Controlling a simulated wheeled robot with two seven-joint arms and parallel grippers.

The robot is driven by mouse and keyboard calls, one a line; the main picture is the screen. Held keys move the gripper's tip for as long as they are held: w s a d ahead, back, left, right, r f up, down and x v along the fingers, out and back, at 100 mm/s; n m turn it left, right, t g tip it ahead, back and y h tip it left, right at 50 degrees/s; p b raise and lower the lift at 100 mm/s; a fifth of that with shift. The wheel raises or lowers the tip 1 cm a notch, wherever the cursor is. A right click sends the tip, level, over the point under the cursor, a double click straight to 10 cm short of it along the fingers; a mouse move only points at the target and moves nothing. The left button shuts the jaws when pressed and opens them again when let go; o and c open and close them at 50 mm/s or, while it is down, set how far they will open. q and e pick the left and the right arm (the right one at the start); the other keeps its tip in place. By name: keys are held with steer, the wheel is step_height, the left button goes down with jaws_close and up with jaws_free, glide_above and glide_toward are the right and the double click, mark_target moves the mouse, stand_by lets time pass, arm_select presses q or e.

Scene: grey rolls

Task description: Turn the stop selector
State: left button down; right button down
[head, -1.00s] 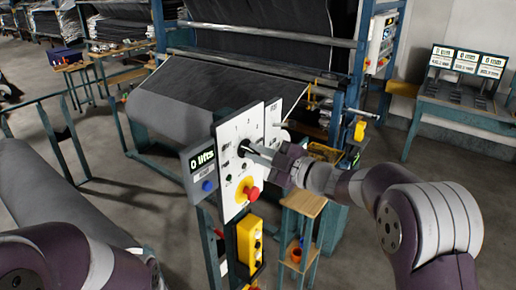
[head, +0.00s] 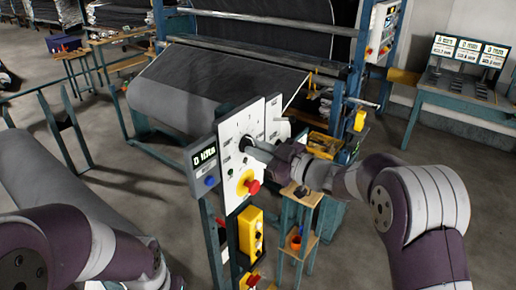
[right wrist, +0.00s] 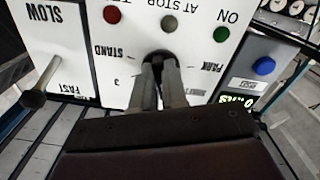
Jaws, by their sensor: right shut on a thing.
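The stop selector (right wrist: 160,56) is a dark round knob on a white panel (head: 231,141). In the right wrist view it is largely hidden between my fingers. The panel appears upside down there, with the words STAND and PARK on either side of the knob. My right gripper (right wrist: 161,78) is shut on the selector, one finger on each side. In the head view my right gripper (head: 255,149) reaches the panel from the right, and the knob is mostly covered. My left arm shows at the lower left, but its gripper is out of view.
A red lamp (right wrist: 112,14), a dull lamp (right wrist: 169,24) and a green lamp (right wrist: 221,33) sit near the selector. A SLOW/FAST lever (right wrist: 38,88) stands beside it. A red stop button (head: 252,187) and a yellow button box (head: 250,233) are below in the head view.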

steer(key=shift+f, duration=0.15)
steer(key=c, duration=1.2)
jaws_free()
steer(key=shift+s, duration=0.1)
steer(key=shift+o, duration=0.2)
steer(key=shift+d, duration=0.15)
steer(key=b+v, duration=0.5)
steer(key=v, duration=0.7)
steer(key=shift+s+d+b, duration=0.25)
steer(key=shift+b, duration=0.15)
